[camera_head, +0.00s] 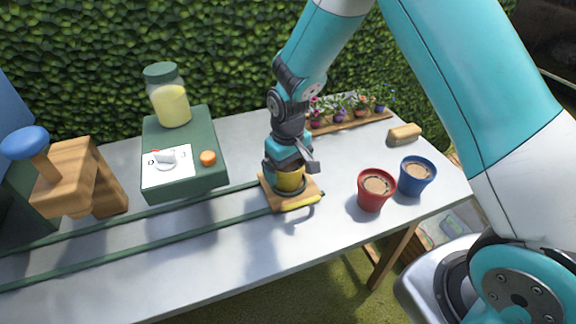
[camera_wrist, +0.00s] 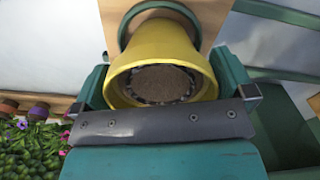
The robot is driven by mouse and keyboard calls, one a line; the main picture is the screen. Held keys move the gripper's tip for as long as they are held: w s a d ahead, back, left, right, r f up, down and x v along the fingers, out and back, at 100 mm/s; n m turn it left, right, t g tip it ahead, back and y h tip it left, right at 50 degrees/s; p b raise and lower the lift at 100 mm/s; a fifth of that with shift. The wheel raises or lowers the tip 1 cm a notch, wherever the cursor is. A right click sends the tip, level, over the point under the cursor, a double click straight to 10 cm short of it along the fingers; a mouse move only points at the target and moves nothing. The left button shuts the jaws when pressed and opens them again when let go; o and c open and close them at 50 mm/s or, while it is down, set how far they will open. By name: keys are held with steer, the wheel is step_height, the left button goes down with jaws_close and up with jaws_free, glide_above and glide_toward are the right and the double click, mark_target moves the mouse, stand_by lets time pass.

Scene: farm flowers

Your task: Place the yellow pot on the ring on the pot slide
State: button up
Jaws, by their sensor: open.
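The yellow pot (camera_head: 289,180), filled with soil, stands upright over the wooden pot slide (camera_head: 313,197). It shows large in the wrist view (camera_wrist: 162,42). The dark green ring (camera_wrist: 160,8) curves around the pot's base in the wrist view, so the pot is at the ring. I cannot tell whether its base sits fully down. My gripper (camera_head: 290,163) is over the pot from above. In the wrist view its open fingers (camera_wrist: 166,85) lie on either side of the pot's rim. The gripper hides part of the pot in the head view.
Red (camera_head: 376,190) and blue (camera_head: 417,176) soil-filled pots stand right of the slide. A green box (camera_head: 205,135) with a jar (camera_head: 169,100) and a wooden stand with blue knob (camera_head: 75,175) are left. Green rails (camera_head: 170,237) run leftward. Small flowers (camera_head: 345,108) line the back.

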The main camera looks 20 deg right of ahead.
step_height(320, 180, up, 12)
steer(key=f+b, duration=0.1)
steer(key=s+a+r+n+y, duration=0.1)
steer(key=s+r, duration=0.4)
steer(key=s, duration=0.7)
steer(key=s+a+r+n+y, duration=0.2)
steer(key=s+r, duration=0.4)
steer(key=s, duration=0.7)
steer(key=shift+a+r+y, duration=0.15)
steer(key=shift+a+y, duration=0.45)
steer(key=shift+a, duration=0.2)
steer(key=shift+w, duration=0.1)
